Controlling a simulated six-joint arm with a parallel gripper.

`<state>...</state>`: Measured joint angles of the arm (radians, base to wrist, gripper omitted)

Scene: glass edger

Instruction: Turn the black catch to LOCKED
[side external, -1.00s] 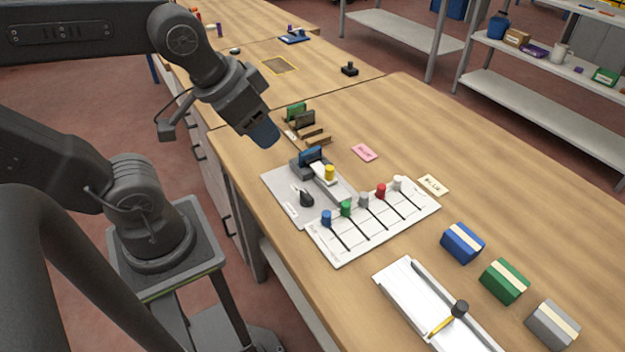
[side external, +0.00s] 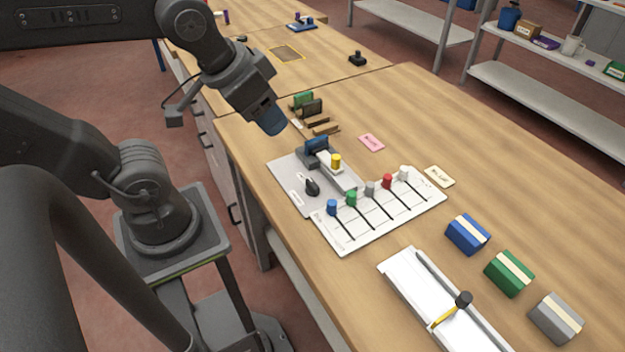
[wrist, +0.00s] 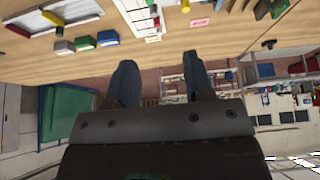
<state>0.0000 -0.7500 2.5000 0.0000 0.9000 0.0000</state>
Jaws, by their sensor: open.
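The black catch (side external: 312,187) sits on the grey plate (side external: 285,178) at the left edge of the bench, with a small white mark beside it. Its lettering is too small to read, so I cannot tell which position it is in. My gripper (side external: 272,123) hangs above the bench's left edge, behind and above the catch in the picture and well apart from it. In the wrist view my gripper (wrist: 162,78) has its two fingers spread with nothing between them. I cannot make out the catch in the wrist view.
A white board (side external: 350,238) carries several coloured knobs. Upright green and brown pieces (side external: 303,100) stand behind. A pink card (side external: 371,142) lies to the right, with clear wood around it.

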